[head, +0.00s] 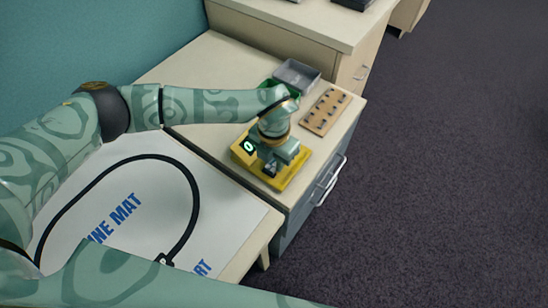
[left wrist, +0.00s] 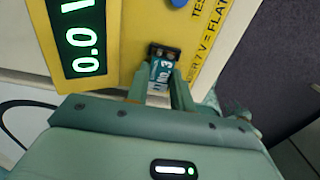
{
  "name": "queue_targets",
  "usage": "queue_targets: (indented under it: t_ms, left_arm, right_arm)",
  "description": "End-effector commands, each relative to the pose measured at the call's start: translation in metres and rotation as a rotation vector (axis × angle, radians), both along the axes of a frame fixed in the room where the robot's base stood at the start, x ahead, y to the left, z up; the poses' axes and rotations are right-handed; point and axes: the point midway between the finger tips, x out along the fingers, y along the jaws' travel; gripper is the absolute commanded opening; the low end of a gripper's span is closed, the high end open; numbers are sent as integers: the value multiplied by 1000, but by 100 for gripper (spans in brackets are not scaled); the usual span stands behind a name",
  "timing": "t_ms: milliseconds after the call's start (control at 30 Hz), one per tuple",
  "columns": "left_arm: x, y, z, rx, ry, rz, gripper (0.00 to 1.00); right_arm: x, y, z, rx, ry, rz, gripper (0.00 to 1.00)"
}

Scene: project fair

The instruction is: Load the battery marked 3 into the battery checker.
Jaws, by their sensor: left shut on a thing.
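The yellow battery checker (head: 298,180) stands on the cabinet top in the head view. In the left wrist view the checker (left wrist: 125,62) fills the upper part, with a lit green display (left wrist: 80,38) showing digits, partly cut off. My left gripper (head: 273,166) is over the checker. In the left wrist view my left gripper (left wrist: 162,88) is shut on a small teal battery (left wrist: 161,72) marked 3. My right gripper is out of view.
A wooden board (head: 318,121) with several small dark pieces lies right of the checker. A grey bin (head: 298,76) and a green bin (head: 295,91) stand behind. A white mat (head: 150,222) with a black cable (head: 195,215) covers the lower table at left.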

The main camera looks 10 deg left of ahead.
Motion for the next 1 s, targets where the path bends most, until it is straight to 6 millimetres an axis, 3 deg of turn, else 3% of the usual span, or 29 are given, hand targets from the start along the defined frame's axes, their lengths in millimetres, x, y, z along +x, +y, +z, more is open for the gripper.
queue_targets:
  t_ms: [1000]
  left_arm:
    - [0, 0, -3, 0, 0, 0, 1]
  right_arm:
    - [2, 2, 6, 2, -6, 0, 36]
